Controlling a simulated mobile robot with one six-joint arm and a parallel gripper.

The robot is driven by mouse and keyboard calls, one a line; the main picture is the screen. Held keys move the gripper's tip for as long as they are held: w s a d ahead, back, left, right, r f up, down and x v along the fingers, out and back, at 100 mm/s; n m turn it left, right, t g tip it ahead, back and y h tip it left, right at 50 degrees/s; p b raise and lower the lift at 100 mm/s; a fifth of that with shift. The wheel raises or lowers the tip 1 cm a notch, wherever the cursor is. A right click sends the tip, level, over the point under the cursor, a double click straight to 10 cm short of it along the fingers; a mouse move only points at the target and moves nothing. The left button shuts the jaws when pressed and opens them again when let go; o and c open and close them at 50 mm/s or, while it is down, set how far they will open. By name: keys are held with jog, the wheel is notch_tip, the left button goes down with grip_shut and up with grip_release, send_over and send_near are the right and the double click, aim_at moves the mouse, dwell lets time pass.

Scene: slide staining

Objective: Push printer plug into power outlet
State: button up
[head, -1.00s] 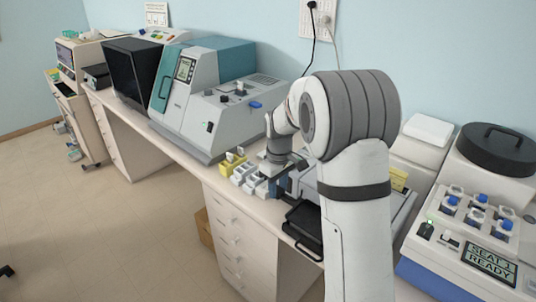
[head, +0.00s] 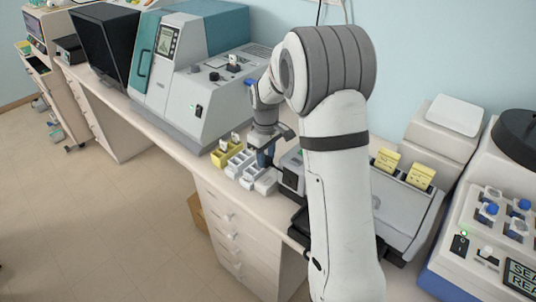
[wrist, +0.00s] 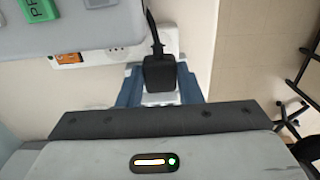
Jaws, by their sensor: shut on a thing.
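In the wrist view, a black plug (wrist: 159,73) with a black cord rising from its top sits between the blue fingers of my gripper (wrist: 160,88). The gripper is shut on it. A white outlet strip (wrist: 98,62) with an orange switch lies behind and left of the plug. A pale surface shows just below the plug; I cannot tell whether the plug's pins are in a socket. A grey device (wrist: 70,28) with a green "PR" label fills the upper left. In the head view, my gripper (head: 266,157) points down at the bench, and the plug cannot be made out.
A grey device (head: 291,172) is close on the right. The bench's front edge is near, with open floor (head: 110,220) beyond.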

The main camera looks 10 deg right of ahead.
jog(key=shift+w+a+f, duration=0.1)
jog(key=shift+w+f, duration=0.2)
jog(key=shift+f, duration=0.1)
jog(key=shift+s+r, duration=0.15)
jog(key=shift+s, duration=0.05)
jog(key=shift+w, duration=0.1)
jog(key=shift+f, duration=0.25)
jog(key=b, duration=0.4)
send_over(267, 180)
jog(key=shift+a+f, duration=0.1)
jog(key=shift+f, duration=2.6)
jog(key=shift+p, duration=0.3)
jog(key=shift+f+b, duration=0.6)
jog(key=shift+b, duration=0.05)
